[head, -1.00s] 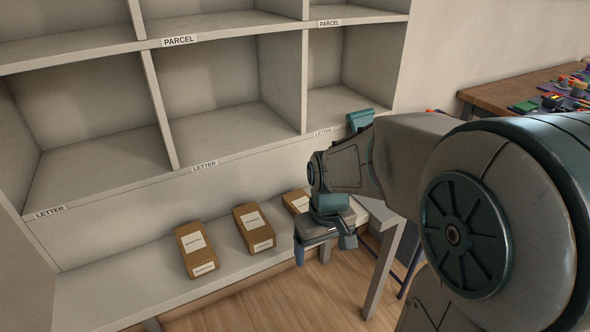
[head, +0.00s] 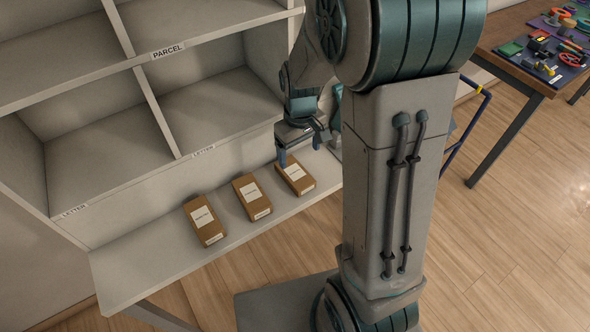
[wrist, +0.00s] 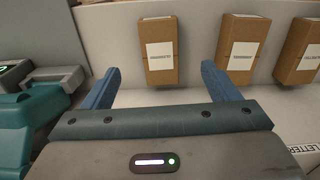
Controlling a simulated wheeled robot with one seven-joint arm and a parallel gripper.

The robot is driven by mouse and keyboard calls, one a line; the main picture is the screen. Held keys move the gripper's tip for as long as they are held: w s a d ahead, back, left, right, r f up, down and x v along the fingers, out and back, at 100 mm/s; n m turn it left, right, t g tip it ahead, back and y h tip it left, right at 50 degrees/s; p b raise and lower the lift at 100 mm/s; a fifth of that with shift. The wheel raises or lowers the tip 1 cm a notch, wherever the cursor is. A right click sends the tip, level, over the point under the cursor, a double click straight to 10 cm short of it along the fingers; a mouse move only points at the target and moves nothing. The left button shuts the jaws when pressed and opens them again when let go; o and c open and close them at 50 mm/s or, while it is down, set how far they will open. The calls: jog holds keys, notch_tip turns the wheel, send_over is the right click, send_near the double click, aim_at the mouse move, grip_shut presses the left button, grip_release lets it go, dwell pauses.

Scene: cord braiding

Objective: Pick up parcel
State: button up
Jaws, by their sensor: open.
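Three brown cardboard boxes with white labels lie in a row on the low ledge: a left one (head: 204,221), a middle one (head: 252,197) and a right one (head: 296,179). The print on their labels is too small to read. My gripper (head: 300,151) is open and empty above the back end of the right box. In the wrist view, its blue fingers (wrist: 160,87) are spread wide. One box (wrist: 158,72) shows beyond and between them, not touched. Two more boxes show to its right, the outer one cut off by the frame edge.
A pale shelf unit (head: 160,53) with open, empty compartments stands behind the ledge (head: 135,272). Its edges carry PARCEL and LETTER tags. A wooden table (head: 512,62) with tools and coloured parts is at the upper right. Wood floor lies open in front of it.

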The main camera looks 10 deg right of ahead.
aim_at(299, 177)
notch_tip(299, 177, down, 11)
jog(key=shift+w+r+p, duration=0.1)
jog(key=shift+r+p, duration=0.05)
jog(key=shift+p, duration=0.25)
jog(key=c, duration=1.1)
